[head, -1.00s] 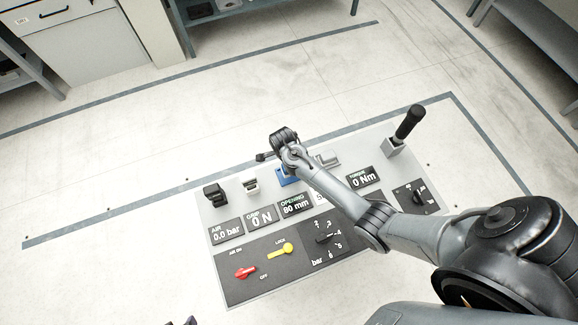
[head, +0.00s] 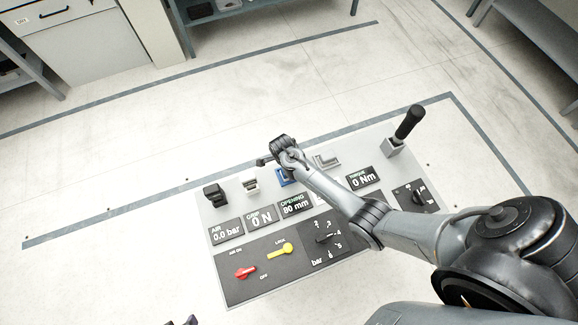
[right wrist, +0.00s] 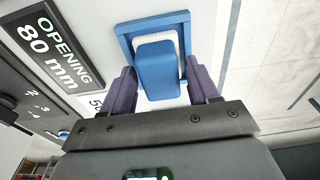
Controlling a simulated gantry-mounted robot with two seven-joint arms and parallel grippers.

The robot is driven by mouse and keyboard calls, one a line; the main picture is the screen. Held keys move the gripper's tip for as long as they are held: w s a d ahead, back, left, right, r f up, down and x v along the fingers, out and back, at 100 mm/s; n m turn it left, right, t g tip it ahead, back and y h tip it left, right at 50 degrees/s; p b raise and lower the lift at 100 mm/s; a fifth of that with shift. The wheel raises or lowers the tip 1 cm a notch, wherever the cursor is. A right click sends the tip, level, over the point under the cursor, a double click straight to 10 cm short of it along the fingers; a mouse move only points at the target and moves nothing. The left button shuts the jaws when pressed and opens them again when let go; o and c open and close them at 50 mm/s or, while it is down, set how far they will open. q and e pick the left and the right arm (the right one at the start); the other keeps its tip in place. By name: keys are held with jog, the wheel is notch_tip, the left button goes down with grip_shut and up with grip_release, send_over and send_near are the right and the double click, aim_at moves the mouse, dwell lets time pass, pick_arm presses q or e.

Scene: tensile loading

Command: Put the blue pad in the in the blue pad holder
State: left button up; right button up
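The blue pad (right wrist: 156,68) shows in the right wrist view as a rounded block between the two purple fingers of my right gripper (right wrist: 162,88). A gap shows on the pad's right side, and the fingers look open around it. The blue pad holder (right wrist: 124,38) is a square blue frame with a pale inside, and the pad overlaps its opening. I cannot tell how deep the pad sits. In the head view the holder (head: 285,177) is partly hidden by my right gripper and arm. My left gripper (head: 180,322) shows only as two separated dark tips at the bottom edge.
A black-handled lever (head: 408,124) rises at the right. Red (head: 245,273) and yellow (head: 281,251) knobs sit in front.

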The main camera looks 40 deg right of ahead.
jog(key=shift+o, duration=0.8)
jog(key=shift+f+b, duration=0.2)
jog(key=shift+b, duration=0.2)
notch_tip(320, 180, up, 11)
jog(key=p, duration=0.1)
jog(key=s+a+r+n+t, duration=0.1)
jog(key=s+a+r+n, duration=0.2)
jog(key=s+n, duration=0.4)
jog(key=s+a+r+n+t+y, duration=0.1)
jog(key=s+a+r+n, duration=0.1)
jog(key=s+r+n, duration=0.3)
jog(key=s+a+r+n+t, duration=0.2)
jog(key=s+n, duration=0.6)
jog(key=n, duration=0.4)
notch_tip(320, 180, up, 2)
jog(key=shift+s+a+r+y, duration=0.15)
jog(key=shift+s+a+y, duration=0.2)
jog(key=shift+a, duration=0.45)
